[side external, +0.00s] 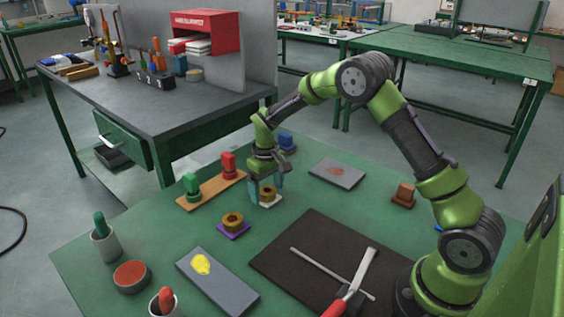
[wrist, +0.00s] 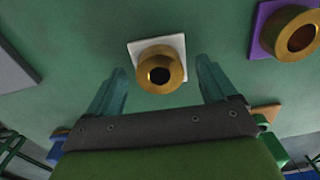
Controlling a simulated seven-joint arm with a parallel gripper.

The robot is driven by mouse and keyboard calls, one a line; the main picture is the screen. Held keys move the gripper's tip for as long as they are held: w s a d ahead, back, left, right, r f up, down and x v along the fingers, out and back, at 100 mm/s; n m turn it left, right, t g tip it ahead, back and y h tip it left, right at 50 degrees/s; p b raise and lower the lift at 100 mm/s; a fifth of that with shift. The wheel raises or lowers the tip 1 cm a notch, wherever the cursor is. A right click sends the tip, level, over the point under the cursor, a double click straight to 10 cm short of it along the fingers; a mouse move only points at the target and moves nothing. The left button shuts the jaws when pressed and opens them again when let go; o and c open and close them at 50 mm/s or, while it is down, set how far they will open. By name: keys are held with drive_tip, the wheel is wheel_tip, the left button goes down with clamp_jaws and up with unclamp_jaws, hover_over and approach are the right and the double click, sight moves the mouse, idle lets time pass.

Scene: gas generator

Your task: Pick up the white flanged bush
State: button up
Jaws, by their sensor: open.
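The white flanged bush has a square white flange (wrist: 137,48) with a round brass-coloured bush (wrist: 160,70) on it, with a dark centre hole. In the side view the white flanged bush (side external: 268,195) stands on the green table, partly hidden by my gripper. My gripper (side external: 267,185) is pointed down over it and is open, with its fingers on either side of the bush in that view. In the wrist view the two teal fingertips of my gripper (wrist: 162,78) are spread apart, with the bush between and just beyond them. I see no contact between fingers and bush.
A purple flanged bush (side external: 233,224) lies nearby to the left. A wooden board (side external: 211,189) with green and red blocks is behind it. A blue piece (side external: 286,143) stands behind my gripper. A grey plate (side external: 337,173) and a dark mat (side external: 290,262) with tools lie to the right and front.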

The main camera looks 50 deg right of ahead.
drive_tip(key=shift+r, duration=0.1)
drive_tip(key=c, duration=1.4)
drive_tip(key=shift+r, duration=0.1)
